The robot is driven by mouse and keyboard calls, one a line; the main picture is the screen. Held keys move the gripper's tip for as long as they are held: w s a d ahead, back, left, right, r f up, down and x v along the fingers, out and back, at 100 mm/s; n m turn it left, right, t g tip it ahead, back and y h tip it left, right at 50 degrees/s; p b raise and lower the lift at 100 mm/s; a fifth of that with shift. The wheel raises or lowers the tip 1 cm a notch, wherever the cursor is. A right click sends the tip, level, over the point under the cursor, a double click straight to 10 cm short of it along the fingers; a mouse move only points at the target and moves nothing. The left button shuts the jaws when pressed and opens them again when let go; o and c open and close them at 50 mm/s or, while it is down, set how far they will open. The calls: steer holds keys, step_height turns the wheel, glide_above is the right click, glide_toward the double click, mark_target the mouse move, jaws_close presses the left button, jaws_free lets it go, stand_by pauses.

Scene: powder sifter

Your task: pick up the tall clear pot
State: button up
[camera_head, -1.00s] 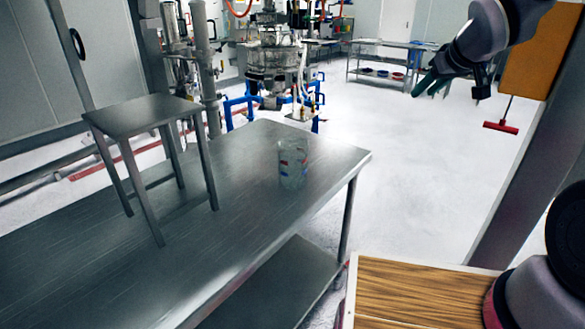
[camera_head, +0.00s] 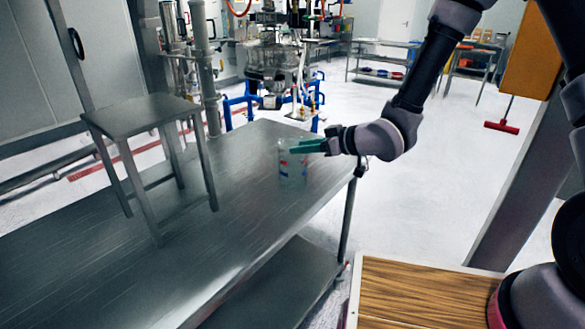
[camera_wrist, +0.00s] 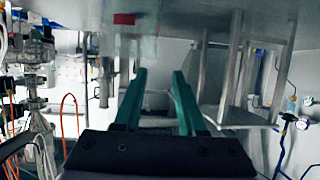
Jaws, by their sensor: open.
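The tall clear pot (camera_head: 291,174) stands upright on the steel table, near its right edge, with small red and blue marks on its side. My gripper (camera_head: 301,147) comes in from the right, and its green fingers overlap the pot's upper part in the head view. In the wrist view the fingers (camera_wrist: 159,74) are apart, with nothing visibly held between them. A red mark (camera_wrist: 123,18) shows at the top there, likely on the pot, whose outline is faint. I cannot tell whether the fingers touch the pot or are in front of it.
The steel table (camera_head: 225,225) is largely bare. A small steel stool (camera_head: 140,112) stands on it at left and also shows upside down in the wrist view (camera_wrist: 230,75). A wood-topped surface (camera_head: 420,290) is at lower right. Machinery (camera_head: 270,65) stands behind the table.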

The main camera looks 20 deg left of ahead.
mark_target(292, 164)
steer(key=x, duration=0.6)
steer(key=shift+w+f, duration=0.25)
steer(key=shift+w, duration=0.1)
jaws_close()
steer(key=shift+d, duration=0.1)
stand_by(1.0)
